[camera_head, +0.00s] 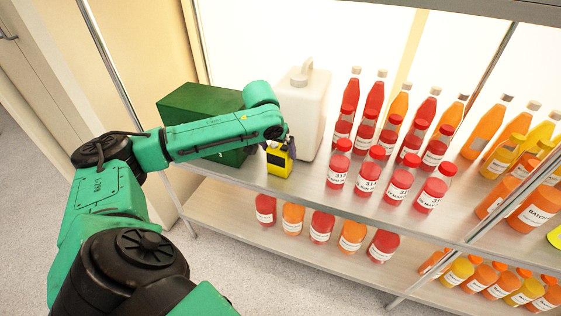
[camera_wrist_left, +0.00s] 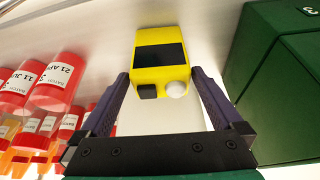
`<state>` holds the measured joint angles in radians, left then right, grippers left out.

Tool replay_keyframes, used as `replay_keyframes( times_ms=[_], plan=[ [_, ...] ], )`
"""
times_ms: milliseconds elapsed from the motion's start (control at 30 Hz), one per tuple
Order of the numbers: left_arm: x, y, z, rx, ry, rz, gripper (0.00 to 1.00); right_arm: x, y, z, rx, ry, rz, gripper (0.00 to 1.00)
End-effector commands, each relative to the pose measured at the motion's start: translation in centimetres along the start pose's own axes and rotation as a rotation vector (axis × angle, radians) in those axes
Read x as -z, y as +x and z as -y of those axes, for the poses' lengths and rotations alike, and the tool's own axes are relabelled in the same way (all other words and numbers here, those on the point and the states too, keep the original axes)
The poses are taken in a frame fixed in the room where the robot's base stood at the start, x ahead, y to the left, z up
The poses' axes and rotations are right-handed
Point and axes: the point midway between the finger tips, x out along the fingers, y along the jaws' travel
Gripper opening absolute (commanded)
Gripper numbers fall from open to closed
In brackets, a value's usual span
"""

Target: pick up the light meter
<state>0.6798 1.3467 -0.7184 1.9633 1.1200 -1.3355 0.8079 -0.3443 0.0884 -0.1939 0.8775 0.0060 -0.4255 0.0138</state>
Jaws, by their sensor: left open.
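The light meter (camera_head: 280,163) is a small yellow box with a dark screen. It stands on the upper shelf between the green box and the red-capped bottles. In the left wrist view the light meter (camera_wrist_left: 161,52) shows its screen, a dark button and a white dome. My left gripper (camera_head: 284,145) is right at the meter in the head view. In the left wrist view my left gripper (camera_wrist_left: 160,76) is open, with one finger on each side of the meter's dome end. I cannot tell whether either finger touches it. My right gripper is not in view.
A dark green box (camera_head: 200,100) stands close on the left, behind my arm. A white jug (camera_head: 303,110) stands just behind the meter. Rows of red and orange bottles (camera_head: 367,178) fill the shelf to the right. The shelf's front edge (camera_head: 300,205) is bare.

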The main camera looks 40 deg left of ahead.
Motion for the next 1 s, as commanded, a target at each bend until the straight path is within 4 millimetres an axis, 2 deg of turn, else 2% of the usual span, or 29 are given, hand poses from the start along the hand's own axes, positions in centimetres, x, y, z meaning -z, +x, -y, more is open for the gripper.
replay_keyframes(
  times_ms=[100,200,433,467,500,667,700,900,1000],
  plan=[
    [-0.5,2.6,0.1,0.000,-0.001,0.002,1.00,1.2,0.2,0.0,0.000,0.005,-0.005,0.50],
    [-0.3,4.0,0.1,-0.001,-0.001,0.000,1.00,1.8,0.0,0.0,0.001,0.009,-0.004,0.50],
    [-0.3,4.3,0.1,0.000,0.001,0.000,1.00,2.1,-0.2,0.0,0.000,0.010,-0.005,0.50],
    [-0.3,4.3,0.1,0.000,0.001,0.000,0.92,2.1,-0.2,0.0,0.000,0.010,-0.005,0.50],
    [-0.3,4.3,0.1,0.000,0.001,0.000,0.77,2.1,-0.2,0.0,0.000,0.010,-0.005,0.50],
    [-0.3,4.3,0.1,0.000,0.001,0.000,0.16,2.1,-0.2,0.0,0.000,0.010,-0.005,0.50],
    [-0.2,4.3,0.1,0.000,0.001,-0.002,0.11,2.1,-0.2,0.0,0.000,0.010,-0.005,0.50],
    [-0.1,4.1,0.1,0.000,0.000,-0.002,0.11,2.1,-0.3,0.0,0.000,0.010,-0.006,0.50],
    [0.4,2.9,0.1,0.000,0.001,-0.005,0.11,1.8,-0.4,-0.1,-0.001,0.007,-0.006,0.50]
  ],
)
